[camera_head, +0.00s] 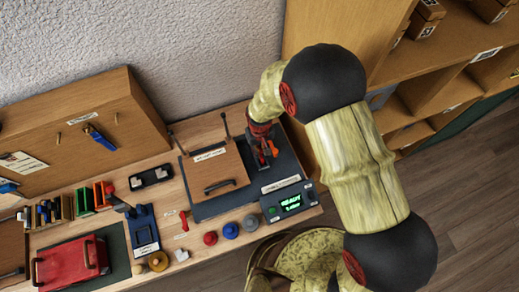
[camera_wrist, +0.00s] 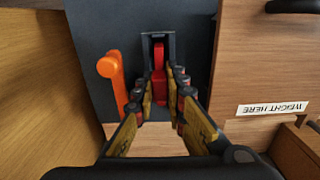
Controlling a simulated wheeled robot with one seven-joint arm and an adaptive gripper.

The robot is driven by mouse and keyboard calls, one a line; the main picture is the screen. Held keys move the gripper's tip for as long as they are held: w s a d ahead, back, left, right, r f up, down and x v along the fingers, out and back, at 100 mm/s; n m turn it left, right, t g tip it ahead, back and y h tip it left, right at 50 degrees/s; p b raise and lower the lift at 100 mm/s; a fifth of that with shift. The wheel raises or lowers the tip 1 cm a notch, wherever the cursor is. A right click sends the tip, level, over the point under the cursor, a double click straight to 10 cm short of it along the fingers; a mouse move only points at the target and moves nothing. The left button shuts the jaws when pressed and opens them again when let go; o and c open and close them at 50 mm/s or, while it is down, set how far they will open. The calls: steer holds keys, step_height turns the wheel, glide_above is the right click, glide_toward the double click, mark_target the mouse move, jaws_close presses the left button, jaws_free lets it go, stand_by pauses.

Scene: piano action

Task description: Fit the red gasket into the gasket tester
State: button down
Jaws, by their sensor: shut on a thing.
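My gripper (camera_wrist: 160,108) is shut on a red piece, which I take to be the red gasket (camera_wrist: 158,60). The gasket's far part lies within a dark upright slotted frame (camera_wrist: 145,42) of the gasket tester; whether it is fully seated I cannot tell. An orange lever (camera_wrist: 110,68) stands just left of the frame in the wrist view. In the head view my gripper (camera_head: 263,152) is over the dark base (camera_head: 287,167), with the orange lever (camera_head: 273,149) beside it. The gasket is mostly hidden there. A box with a lit READY display (camera_head: 290,203) stands in front.
A wooden box with a dark handle (camera_head: 214,168) stands left of my gripper, close by. A wooden panel marked WEIGHT HERE (camera_wrist: 273,108) is at the right in the wrist view. Several coloured knobs (camera_head: 230,230) and a red case (camera_head: 75,262) lie further left. Wooden shelves (camera_head: 440,80) stand right.

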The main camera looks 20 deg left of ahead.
steer(key=c, duration=1.8)
jaws_free()
steer(key=shift+o, duration=0.3)
steer(key=shift+o, duration=1.2)
steer(key=shift+r, duration=0.1)
steer(key=shift+r+p, duration=2.05)
steer(key=shift+r, duration=1.65)
